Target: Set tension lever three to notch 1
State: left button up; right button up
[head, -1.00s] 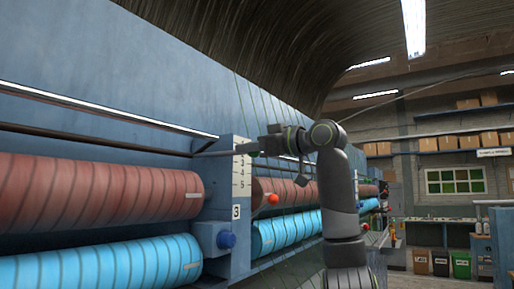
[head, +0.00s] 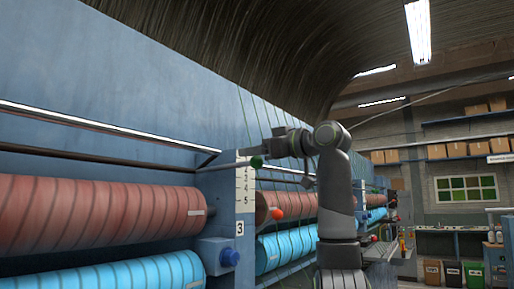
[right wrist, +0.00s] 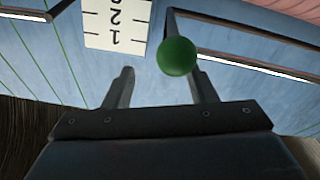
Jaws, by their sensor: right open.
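Lever three is a grey rod (head: 222,166) with a green knob (head: 257,162), on the blue post bearing the number plate 3 (head: 239,228). The knob is at the upper end of the white scale (head: 245,188), close to the 1 mark. In the right wrist view, the green knob (right wrist: 177,57) is in front of and between my open right fingers (right wrist: 160,82), nearer the right-hand finger. I cannot tell whether they touch. The scale (right wrist: 117,22) appears upside down there, with 1 and 2 readable. My right gripper (head: 270,148) is just above the knob. My left gripper is out of view.
Red rollers (head: 95,210) and cyan rollers (head: 110,278) line the blue machine. An orange-red knob (head: 277,213) shows just beyond the post. Taut green threads run down beside the gripper. The aisle at right looks open.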

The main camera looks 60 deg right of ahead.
jog(key=shift+w+a+r, duration=0.1)
jog(key=shift+a, duration=0.35)
jog(key=shift+s, duration=0.2)
jog(key=s+b, duration=0.2)
jog(key=s, duration=1.5)
jog(key=shift+b, duration=0.35)
